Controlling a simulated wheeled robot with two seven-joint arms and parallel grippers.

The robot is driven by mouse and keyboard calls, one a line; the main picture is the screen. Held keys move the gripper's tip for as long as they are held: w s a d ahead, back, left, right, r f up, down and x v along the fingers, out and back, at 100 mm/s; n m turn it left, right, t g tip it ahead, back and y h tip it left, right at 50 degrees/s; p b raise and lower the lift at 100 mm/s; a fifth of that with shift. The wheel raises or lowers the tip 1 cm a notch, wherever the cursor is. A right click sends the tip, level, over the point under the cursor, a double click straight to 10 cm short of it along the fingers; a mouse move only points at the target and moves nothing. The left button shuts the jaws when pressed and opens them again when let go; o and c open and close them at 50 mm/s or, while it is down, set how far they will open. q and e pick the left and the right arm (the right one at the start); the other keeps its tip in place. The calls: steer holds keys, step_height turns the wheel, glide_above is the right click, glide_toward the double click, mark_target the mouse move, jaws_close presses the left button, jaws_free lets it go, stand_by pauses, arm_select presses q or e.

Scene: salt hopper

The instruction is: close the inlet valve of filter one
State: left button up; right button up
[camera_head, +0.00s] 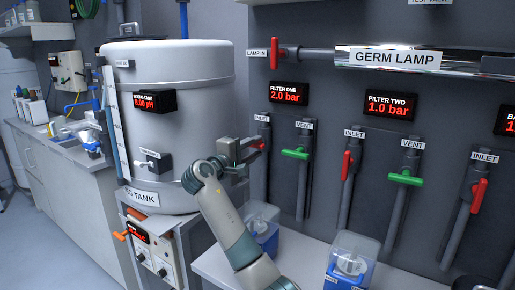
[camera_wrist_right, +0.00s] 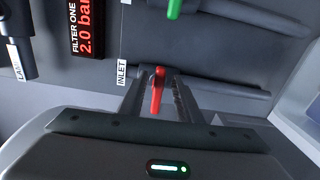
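The filter one inlet valve is on the grey vertical pipe under the "INLET" label, below the "FILTER ONE 2.0 bar" display (camera_head: 288,93). Its red handle (camera_head: 257,143) is partly hidden by my right gripper (camera_head: 247,154) in the head view. In the right wrist view, the red handle (camera_wrist_right: 157,92) lies between the two dark fingers of my right gripper (camera_wrist_right: 160,103). Gaps show beside the handle, so the fingers are open around it. The handle appears to lie across the pipe rather than along it. My left gripper is out of view.
The green filter one vent handle (camera_head: 295,153) is close to the right. The filter two inlet handle (camera_head: 346,165) is farther right. The large mixing tank (camera_head: 190,70) stands left of my right arm. Blue-based clear containers (camera_head: 350,262) stand on the bench below.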

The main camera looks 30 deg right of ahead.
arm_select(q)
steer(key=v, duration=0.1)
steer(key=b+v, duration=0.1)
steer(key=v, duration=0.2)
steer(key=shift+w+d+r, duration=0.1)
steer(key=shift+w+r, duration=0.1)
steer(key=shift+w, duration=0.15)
arm_select(e)
steer(key=v, duration=1.5)
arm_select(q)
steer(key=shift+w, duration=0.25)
